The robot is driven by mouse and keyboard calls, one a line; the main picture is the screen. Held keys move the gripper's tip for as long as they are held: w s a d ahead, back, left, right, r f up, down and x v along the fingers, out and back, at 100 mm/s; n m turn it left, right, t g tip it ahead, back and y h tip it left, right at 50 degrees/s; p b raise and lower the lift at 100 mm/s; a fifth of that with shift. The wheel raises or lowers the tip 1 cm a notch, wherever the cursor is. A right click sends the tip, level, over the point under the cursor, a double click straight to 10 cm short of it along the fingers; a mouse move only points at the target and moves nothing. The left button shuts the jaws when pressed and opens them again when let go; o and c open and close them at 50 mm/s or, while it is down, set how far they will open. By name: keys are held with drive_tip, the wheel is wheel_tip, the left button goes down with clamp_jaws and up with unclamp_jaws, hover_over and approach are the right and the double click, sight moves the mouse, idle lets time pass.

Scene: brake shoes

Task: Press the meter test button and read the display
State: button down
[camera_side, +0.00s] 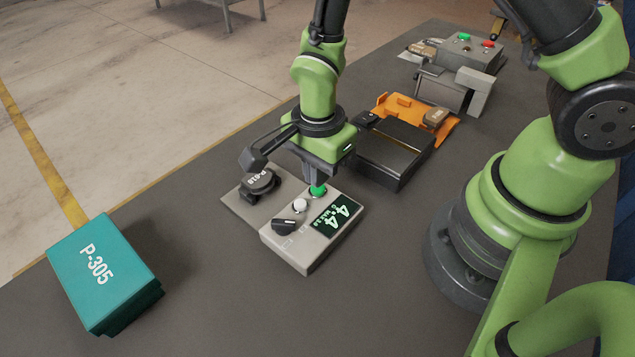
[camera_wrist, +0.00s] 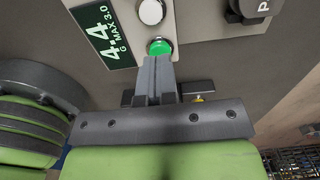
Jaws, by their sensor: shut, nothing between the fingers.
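The meter (camera_side: 305,230) is a light grey box on the dark table in the middle of the side view. Its display (camera_side: 337,215) is lit and shows 4.4 in large digits. In the wrist view the display (camera_wrist: 107,32) reads "4.4 G MAX 3.0". A green button (camera_side: 318,190), a white button (camera_side: 300,205) and a black knob (camera_side: 289,227) sit on its top. My gripper (camera_wrist: 157,60) is shut and empty, pointing down with its tips at the green button (camera_wrist: 160,47). I cannot tell whether the tips touch or press it.
A black round part marked P-618 (camera_side: 261,184) sits on a grey plate beside the meter. A teal box marked P-305 (camera_side: 103,273) stands at the left. A black box (camera_side: 394,152), an orange tray (camera_side: 402,105) and a grey fixture (camera_side: 440,90) stand behind. The front table is clear.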

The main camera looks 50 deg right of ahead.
drive_tip(key=shift+r, duration=2.65)
drive_tip(key=shift+r, duration=0.25)
drive_tip(key=s+d+r+n+t+y, duration=0.1)
drive_tip(key=d+r+n+t, duration=0.15)
drive_tip(key=r, duration=0.35)
drive_tip(key=s+d+r+n+t, duration=0.1)
drive_tip(key=s+r+n, duration=0.15)
drive_tip(key=r, duration=0.45)
drive_tip(key=s+d+r+n+t+y, duration=0.1)
drive_tip(key=s+r+n+t, duration=0.2)
drive_tip(key=s+r+n, duration=0.4)
drive_tip(key=shift+s+d+n+t, duration=0.15)
drive_tip(key=shift+s+n+t, duration=0.3)
drive_tip(key=shift+n, duration=0.55)
